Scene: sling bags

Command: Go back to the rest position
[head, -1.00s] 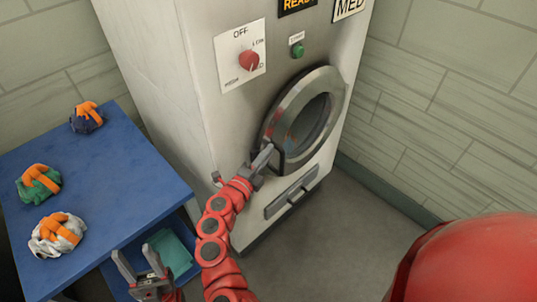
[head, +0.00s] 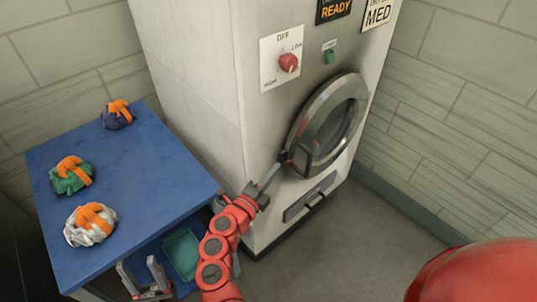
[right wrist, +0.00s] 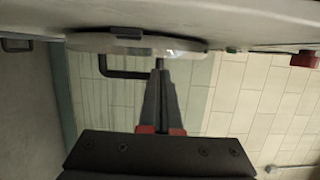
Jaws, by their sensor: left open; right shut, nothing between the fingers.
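My right gripper (head: 277,167) is in front of the machine's lower front. Its fingers are together with nothing between them, and their tips are close to the black handle (head: 287,158) of the round door. In the right wrist view the shut fingers (right wrist: 160,66) point at the door, seen edge-on, and the black handle (right wrist: 103,68) is just left of their tips. I cannot tell if they touch it. My left gripper (head: 141,270) is low at the left, fingers apart and empty, in front of the blue table's lower part.
The white machine has a round metal-rimmed door (head: 296,125) that looks closed, a red knob (head: 289,63) and a READY display (head: 335,8). The blue table (head: 135,180) holds white (head: 78,236), green (head: 62,184) and dark blue (head: 112,122) bundles with orange straps. A teal bin (head: 182,250) sits below.

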